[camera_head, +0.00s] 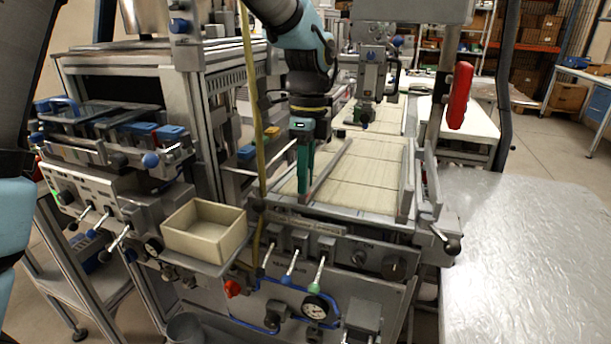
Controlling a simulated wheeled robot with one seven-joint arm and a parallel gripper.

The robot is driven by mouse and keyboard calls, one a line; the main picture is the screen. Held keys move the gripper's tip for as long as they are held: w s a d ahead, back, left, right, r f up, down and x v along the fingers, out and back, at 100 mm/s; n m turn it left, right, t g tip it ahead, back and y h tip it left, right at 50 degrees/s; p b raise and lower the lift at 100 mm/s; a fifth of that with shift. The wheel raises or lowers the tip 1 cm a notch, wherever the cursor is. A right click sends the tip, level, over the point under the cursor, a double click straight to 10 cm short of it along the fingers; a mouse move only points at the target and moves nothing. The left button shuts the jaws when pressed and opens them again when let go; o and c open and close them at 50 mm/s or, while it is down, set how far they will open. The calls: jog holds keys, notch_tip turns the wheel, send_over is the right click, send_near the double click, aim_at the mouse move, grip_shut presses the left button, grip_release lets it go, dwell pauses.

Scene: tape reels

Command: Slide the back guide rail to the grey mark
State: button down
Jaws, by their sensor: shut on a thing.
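My gripper (304,186) has teal fingers and points down at the left side of a pale slatted conveyor bed (365,172). It is shut on the near end of a long grey guide rail (331,168), which runs away from me along the bed's left part. I take this as the back guide rail. The fingers hide part of the rail's near end. A second grey rail (407,180) stands along the bed's right side, apart from my gripper. I cannot make out the grey mark.
A thin yellow upright pole (254,110) stands just left of my gripper. A beige open box (204,231) sits on a ledge at the front left. Levers and a gauge (315,307) stick out below the bed. A bare metal table (530,250) lies to the right.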

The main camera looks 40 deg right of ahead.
jog(key=w+a, duration=0.1)
jog(key=w+a+p, duration=0.1)
jog(key=w, duration=0.1)
jog(key=w+a, duration=0.1)
jog(key=w, duration=0.1)
jog(key=shift+a+p, duration=0.2)
jog(key=shift+p, duration=0.1)
jog(key=c, duration=0.7)
grip_release()
jog(key=r, duration=0.3)
jog(key=r+b, duration=0.1)
jog(key=r, duration=0.3)
jog(key=d+r, duration=0.1)
jog(key=r, duration=0.2)
jog(key=shift+w+r+b, duration=0.3)
jog(key=shift+r+b, duration=0.1)
